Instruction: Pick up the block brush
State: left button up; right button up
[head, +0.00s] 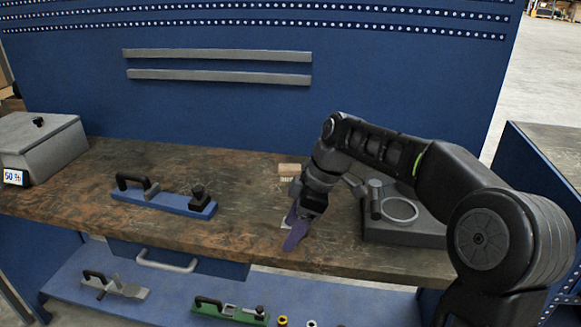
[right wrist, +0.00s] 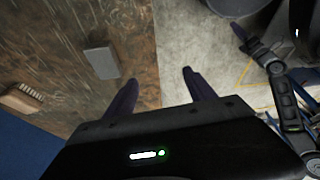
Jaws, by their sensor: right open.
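The block brush (head: 290,170), a pale wooden block with light bristles below, stands on the brown worktop towards the back. It also shows at the left edge of the right wrist view (right wrist: 22,98). My right gripper (head: 295,232) points down over the worktop's front edge, nearer than the brush and apart from it. Its purple fingers are spread and empty in the right wrist view (right wrist: 160,84). My left gripper (right wrist: 241,35) shows small at the right of that view; whether its jaws are open is unclear.
A small grey block (right wrist: 101,60) lies near the right gripper. A grey stand with a ring (head: 400,209) is to the right. A blue-based clamp (head: 165,200) and a grey box (head: 42,148) are to the left. A blue panel (head: 220,110) rises behind.

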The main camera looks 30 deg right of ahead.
aim_at(287, 172)
jog(key=i+l, duration=0.8)
jog(key=i, duration=0.2)
